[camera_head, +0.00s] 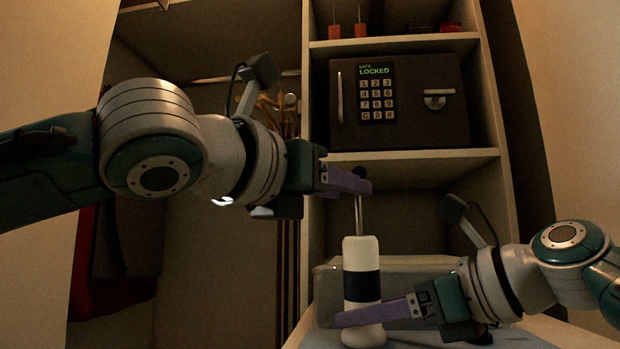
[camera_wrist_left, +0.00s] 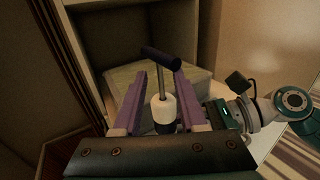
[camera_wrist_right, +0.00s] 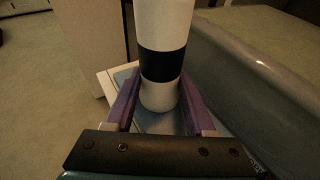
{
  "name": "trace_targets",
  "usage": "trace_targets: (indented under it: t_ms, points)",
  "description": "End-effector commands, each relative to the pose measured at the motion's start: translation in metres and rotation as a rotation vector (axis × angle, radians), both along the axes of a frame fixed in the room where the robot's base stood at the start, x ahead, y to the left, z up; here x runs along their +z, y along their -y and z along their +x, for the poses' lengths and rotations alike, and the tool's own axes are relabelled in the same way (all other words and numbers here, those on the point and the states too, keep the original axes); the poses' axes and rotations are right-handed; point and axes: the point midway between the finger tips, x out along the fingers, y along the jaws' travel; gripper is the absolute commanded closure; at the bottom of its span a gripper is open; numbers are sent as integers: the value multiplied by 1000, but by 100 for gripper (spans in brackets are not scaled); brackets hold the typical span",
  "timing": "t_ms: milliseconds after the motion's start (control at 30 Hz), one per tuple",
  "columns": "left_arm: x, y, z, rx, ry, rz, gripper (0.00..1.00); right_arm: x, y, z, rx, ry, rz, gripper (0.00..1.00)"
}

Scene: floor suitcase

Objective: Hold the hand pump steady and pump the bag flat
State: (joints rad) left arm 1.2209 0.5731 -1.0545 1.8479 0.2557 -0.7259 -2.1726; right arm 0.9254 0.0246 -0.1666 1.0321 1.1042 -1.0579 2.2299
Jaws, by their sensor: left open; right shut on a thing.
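The hand pump (camera_head: 361,262) stands upright, with a white body and a dark blue band. Its thin metal rod (camera_head: 358,216) is drawn up to a dark crossbar handle, clear in the left wrist view (camera_wrist_left: 161,58). My left gripper (camera_head: 350,182) is open at handle height; in its wrist view the handle lies near the fingertips, and I cannot tell whether they touch. My right gripper (camera_head: 375,315) is shut on the lower pump body, below the band (camera_wrist_right: 162,65). A pale, glossy, puffed block, apparently the bag (camera_wrist_right: 255,75), stands behind the pump, also in the left wrist view (camera_wrist_left: 198,82).
A shelf unit (camera_head: 400,157) rises behind, holding a dark safe (camera_head: 425,110) that reads LOCKED. A light blue-grey surface (camera_head: 500,339) lies under the pump. Dark and red clothes (camera_head: 130,240) hang at the left.

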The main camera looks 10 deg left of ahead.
Motion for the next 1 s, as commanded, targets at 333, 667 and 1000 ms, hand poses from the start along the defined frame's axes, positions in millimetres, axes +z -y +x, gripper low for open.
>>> trace_targets:
  t_ms: [333, 667, 1000]
  points:
    - [1, -30, -50, 2, 3, -1, 59, -1, 1, 0, -3, -3, 0, 78]
    - [0, -35, -60, 2, 0, -1, 59, 0, 1, 0, -2, -1, 1, 78]
    - [0, -37, -58, 9, 8, -1, 73, 0, 0, 0, -2, 0, 1, 78]
